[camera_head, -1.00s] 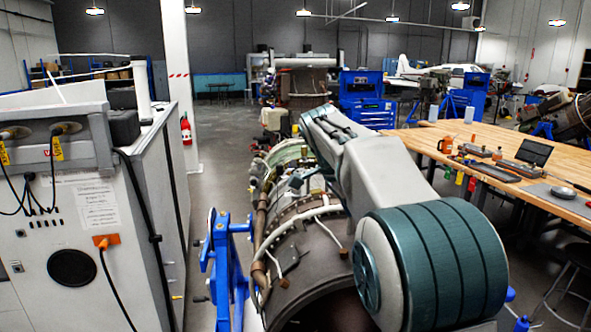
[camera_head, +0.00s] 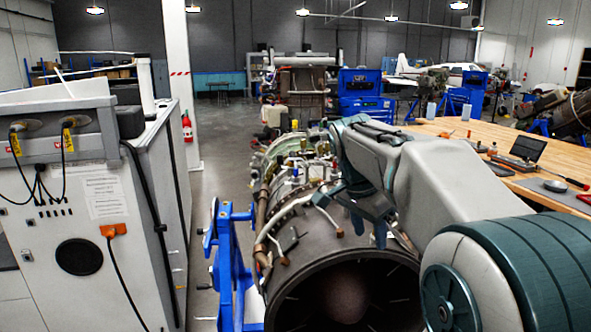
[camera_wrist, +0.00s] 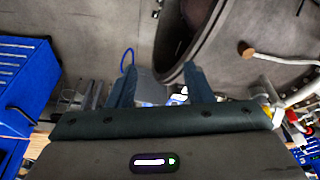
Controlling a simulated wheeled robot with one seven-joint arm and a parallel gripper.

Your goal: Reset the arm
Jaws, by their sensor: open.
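My arm (camera_head: 455,180) reaches in from the lower right in the head view, bent at its big ridged joint. My gripper (camera_head: 368,230) hangs at the arm's far end, with its fingers pointing down in front of the turbine engine (camera_head: 335,240). In the wrist view my gripper (camera_wrist: 160,78) is open, its two dark fingers apart with nothing held between them. The engine's round rim (camera_wrist: 205,45) shows just beyond the fingers. Whether the fingers touch the engine cannot be told.
A blue stand (camera_head: 228,255) carries the engine. A grey test cabinet (camera_head: 95,215) with cables stands at the left, with an aisle of free floor behind it. A wooden workbench (camera_head: 480,130) with tools lies to the right. A fire extinguisher (camera_head: 187,128) hangs on the white column.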

